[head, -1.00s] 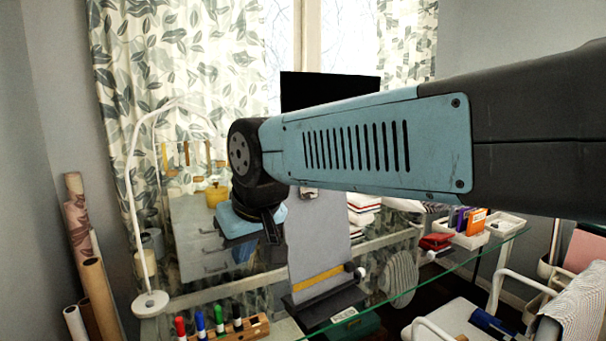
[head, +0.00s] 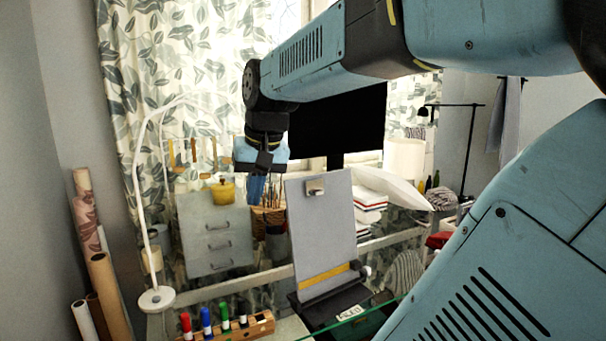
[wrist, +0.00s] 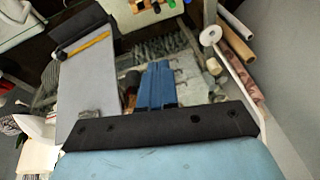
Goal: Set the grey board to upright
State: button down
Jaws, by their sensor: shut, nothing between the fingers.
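The grey board (head: 318,225) stands near upright in its dark base (head: 330,305) on the glass table, its face toward the head camera. A metal clip sits near its top and a yellow strip runs along its bottom. Whether it is exactly vertical, I cannot tell. The board also shows at the left of the wrist view (wrist: 88,95). My gripper (head: 258,188) is left of the board's upper edge, apart from it. Its blue fingers (wrist: 158,85) are shut and empty, with nothing between them.
A white lamp (head: 155,298) and a wooden holder (head: 258,325) with coloured markers stand on the table at left. Behind are a grey drawer unit (head: 215,235), a yellow pot (head: 222,190) and a black monitor (head: 345,120). Books (head: 370,212) lie right of the board.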

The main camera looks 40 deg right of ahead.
jog(key=w+d+r+m+g, duration=0.2)
jog(key=w+d+m, duration=0.1)
jog(key=w+d, duration=0.3)
jog(key=w+d+r+m+g, duration=0.1)
jog(key=w+d+r+m, duration=0.2)
jog(key=d, duration=0.6)
jog(key=m+g, duration=0.5)
jog(key=m, duration=0.5)
send_near(333, 172)
jog(key=w, duration=0.4)
jog(key=shift+n, duration=0.3)
jog(key=x, duration=0.3)
jog(key=s+x, duration=0.1)
jog(key=x, duration=0.3)
jog(key=s+r+x, duration=0.1)
jog(key=x, duration=0.3)
jog(key=shift+s+d+f, duration=0.1)
jog(key=shift+s, duration=0.6)
